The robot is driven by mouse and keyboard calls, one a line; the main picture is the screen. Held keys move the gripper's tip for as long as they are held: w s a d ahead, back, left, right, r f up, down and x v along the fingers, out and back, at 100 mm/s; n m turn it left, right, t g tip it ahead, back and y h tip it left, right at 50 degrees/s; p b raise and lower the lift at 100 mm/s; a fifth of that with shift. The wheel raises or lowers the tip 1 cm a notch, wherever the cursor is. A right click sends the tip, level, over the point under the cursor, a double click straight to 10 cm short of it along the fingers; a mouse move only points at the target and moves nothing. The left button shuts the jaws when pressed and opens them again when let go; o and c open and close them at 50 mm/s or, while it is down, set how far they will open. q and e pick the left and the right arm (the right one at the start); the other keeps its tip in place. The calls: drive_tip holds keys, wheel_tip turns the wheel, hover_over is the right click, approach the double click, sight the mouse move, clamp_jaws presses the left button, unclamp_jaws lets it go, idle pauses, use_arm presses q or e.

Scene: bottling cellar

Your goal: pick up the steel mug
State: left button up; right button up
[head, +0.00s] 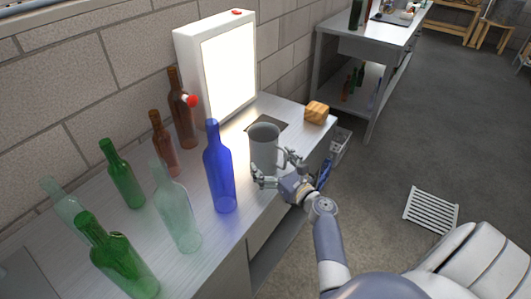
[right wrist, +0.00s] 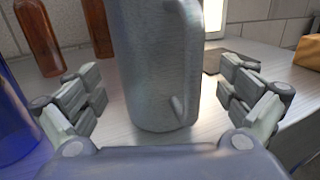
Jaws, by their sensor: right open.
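The steel mug (head: 264,145) is a tall grey cylinder standing upright on the metal bench. In the right wrist view the mug (right wrist: 155,70) fills the middle, with its handle on the right side facing the gripper. My right gripper (head: 276,170) is at the mug's near side, reaching in from the lower right. Its fingers are open, one on either side of the mug (right wrist: 163,95), with gaps showing between fingers and mug. My left gripper is in neither view.
A blue bottle (head: 219,170) stands close left of the mug. Brown bottles (head: 164,145), green bottles (head: 122,175) and a clear bottle (head: 177,208) stand further left. A lit white panel (head: 228,70) is behind. A wooden block (head: 316,112) sits near the bench's far end.

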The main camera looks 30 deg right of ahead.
drive_tip(key=shift+w+a, duration=0.1)
drive_tip(key=shift+w, duration=1.35)
drive_tip(key=c, duration=1.4)
drive_tip(key=shift+o, duration=0.2)
drive_tip(key=shift+r, duration=0.1)
